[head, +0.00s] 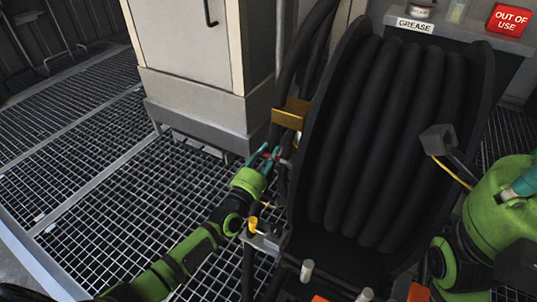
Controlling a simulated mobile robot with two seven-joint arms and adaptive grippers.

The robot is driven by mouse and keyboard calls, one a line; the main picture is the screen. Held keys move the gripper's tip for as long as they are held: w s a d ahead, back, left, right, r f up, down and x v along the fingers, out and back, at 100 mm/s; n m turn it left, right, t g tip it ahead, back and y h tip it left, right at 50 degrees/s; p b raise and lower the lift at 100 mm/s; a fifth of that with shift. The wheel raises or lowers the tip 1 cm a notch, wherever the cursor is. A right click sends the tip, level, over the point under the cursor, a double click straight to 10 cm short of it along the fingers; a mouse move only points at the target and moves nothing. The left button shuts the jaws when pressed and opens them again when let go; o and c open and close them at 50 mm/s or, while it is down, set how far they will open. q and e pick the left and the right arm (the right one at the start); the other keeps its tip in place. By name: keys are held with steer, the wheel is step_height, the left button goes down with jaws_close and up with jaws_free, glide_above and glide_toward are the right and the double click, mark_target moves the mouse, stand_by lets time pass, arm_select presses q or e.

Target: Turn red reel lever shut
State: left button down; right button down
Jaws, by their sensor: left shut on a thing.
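The black hose reel (312,170) stands at centre right, wound with thick black hose. A small red lever (283,161) shows at the reel's left side, beside the upright pipes. My left gripper (268,154) reaches up to it from the lower left. Its teal fingers are closed around the red part, which they mostly hide. How far the lever is turned cannot be made out. Part of my right arm, green with a teal piece (522,183), shows at the right edge. Its fingertips cannot be made out clearly.
A yellow-tipped lever (253,224) sits below my left gripper on the reel's frame. A brass-coloured bracket (291,112) is above it. A cream cabinet (190,45) stands behind on the left. Open grating (85,170) covers the left floor. A red out-of-use sign (510,19) is at back right.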

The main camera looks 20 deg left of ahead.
stand_by(0.3)
arm_select(q)
steer(key=c, duration=1)
jaws_free()
steer(key=v, duration=1.2)
steer(key=shift+f, duration=0.1)
